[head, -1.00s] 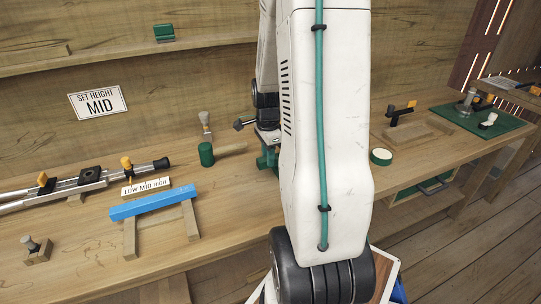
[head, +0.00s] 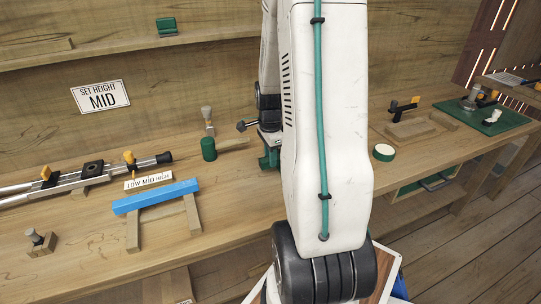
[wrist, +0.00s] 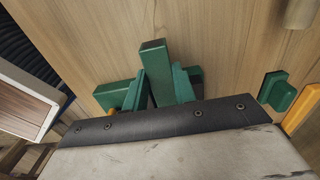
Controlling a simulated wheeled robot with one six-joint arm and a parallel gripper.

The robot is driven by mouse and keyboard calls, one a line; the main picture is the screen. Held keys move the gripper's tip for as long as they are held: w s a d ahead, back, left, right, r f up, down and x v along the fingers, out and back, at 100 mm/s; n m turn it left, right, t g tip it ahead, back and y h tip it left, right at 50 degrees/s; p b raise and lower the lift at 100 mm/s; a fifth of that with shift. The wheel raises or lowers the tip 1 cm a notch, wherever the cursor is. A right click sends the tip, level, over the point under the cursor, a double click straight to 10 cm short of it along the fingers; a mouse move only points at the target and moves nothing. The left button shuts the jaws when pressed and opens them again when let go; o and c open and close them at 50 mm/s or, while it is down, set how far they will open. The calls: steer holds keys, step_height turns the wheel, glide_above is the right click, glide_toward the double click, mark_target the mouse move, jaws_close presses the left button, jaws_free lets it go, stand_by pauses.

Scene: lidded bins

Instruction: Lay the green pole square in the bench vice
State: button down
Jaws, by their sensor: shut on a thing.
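The green pole (wrist: 153,56) shows in the wrist view as an upright green bar between two slanted green pieces, which look like the fingers of my gripper (wrist: 158,84). My gripper is shut on the pole. Other green parts, probably the bench vice (wrist: 112,95), show to the left and right behind the fingers. Whether the pole touches the vice or lies square in it I cannot tell. In the head view the green vice (head: 268,158) stands on the bench, mostly hidden by my arm. The gripper and pole are hidden there too.
A green-headed mallet (head: 208,149) lies left of the vice. A blue bar (head: 156,197) rests on wooden supports farther left. A round green-and-white piece (head: 383,153) and a wooden fixture (head: 415,130) are to the right. Bench surface between them is clear.

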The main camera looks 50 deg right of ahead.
steer(key=shift+f, duration=0.4)
stand_by(0.3)
steer(key=c, duration=1.1)
jaws_free()
steer(key=shift+o, duration=0.2)
steer(key=shift+r, duration=0.15)
step_height(320, 180, up, 8)
steer(key=shift+f, duration=0.2)
